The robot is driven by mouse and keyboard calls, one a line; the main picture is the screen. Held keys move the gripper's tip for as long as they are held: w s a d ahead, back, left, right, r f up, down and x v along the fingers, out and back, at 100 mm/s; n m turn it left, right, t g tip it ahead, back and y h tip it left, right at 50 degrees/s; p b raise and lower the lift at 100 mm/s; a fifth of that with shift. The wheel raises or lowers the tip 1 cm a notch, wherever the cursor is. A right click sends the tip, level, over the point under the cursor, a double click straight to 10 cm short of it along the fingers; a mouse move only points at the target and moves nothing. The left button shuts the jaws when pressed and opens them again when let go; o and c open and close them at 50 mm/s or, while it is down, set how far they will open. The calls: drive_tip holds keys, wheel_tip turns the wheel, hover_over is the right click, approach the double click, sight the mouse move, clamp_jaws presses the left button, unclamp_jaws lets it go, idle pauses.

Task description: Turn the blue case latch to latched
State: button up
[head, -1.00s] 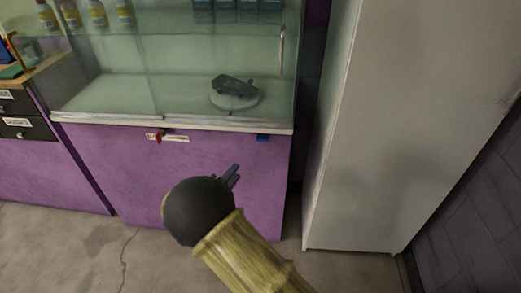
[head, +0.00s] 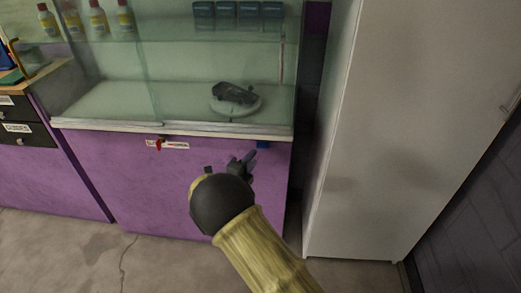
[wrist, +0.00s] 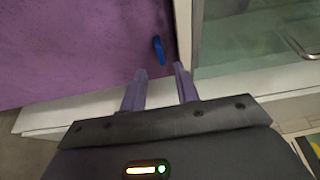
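The blue case latch (head: 262,144) is a small blue piece high on the purple front panel, near its right end, just under the case's pale ledge. My gripper (head: 248,158) is just in front of the panel, a little below and left of the latch in the head view. In the wrist view my gripper (wrist: 160,69) has its two fingers apart, with nothing between them. The latch lies just past the fingertips, in line with the gap; contact is not visible.
A red latch (head: 159,145) with a white label is further left on the panel. Above is the glass case with a model car (head: 235,93) on a round stand (head: 238,106). A tall white cabinet (head: 410,130) stands close on the right. Floor in front is clear.

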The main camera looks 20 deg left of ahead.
sight(263, 145)
drive_tip(key=w+d, duration=0.1)
drive_tip(key=w, duration=0.6)
clamp_jaws()
